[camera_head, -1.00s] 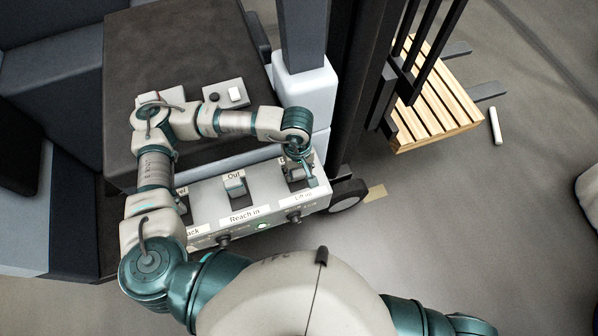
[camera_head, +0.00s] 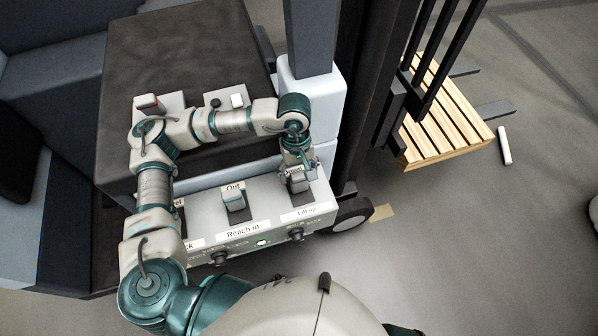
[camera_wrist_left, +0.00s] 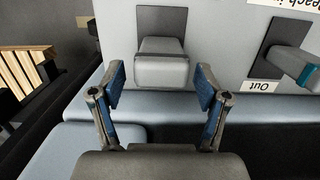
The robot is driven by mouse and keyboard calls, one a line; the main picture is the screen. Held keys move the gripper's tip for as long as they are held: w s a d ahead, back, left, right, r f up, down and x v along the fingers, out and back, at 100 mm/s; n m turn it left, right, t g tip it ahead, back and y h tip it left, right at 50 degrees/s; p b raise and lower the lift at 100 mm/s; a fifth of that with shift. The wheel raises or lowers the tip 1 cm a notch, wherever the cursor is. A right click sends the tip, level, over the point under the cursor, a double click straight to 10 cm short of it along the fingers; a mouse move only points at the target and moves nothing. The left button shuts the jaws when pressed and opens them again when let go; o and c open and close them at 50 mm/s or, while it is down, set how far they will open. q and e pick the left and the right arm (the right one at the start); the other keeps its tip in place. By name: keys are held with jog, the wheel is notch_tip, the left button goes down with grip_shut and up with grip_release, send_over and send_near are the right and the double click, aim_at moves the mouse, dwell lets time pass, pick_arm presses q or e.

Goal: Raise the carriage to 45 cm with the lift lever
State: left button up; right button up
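The lift lever (camera_wrist_left: 162,66) is a grey block-shaped handle in a dark slot, at the top middle of the left wrist view. In the head view, the lever (camera_head: 298,183) is partly hidden under my left gripper (camera_head: 297,150), above the "Lift up" label (camera_head: 304,213). In the left wrist view, my left gripper (camera_wrist_left: 160,88) is open, its blue-padded fingers apart on either side of the lever's near end, with gaps visible. The carriage (camera_head: 404,104) is black, on the mast at the right, with a wooden pallet (camera_head: 446,118) on its forks. My right gripper is out of view.
The "Out"/"Reach in" lever (camera_head: 235,200) stands left of the lift lever on the grey panel (camera_head: 267,207). Small black knobs (camera_head: 296,234) line the panel's front. The mast (camera_head: 362,90) rises at right. A dark hood (camera_head: 185,60) lies behind my left arm.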

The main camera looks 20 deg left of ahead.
pick_arm(q)
notch_tip(320, 180, up, 12)
jog(key=w, duration=0.1)
jog(key=shift+w+a+f, duration=0.15)
jog(key=shift+w+a, duration=0.05)
jog(key=shift+a, duration=0.25)
dwell(0.5)
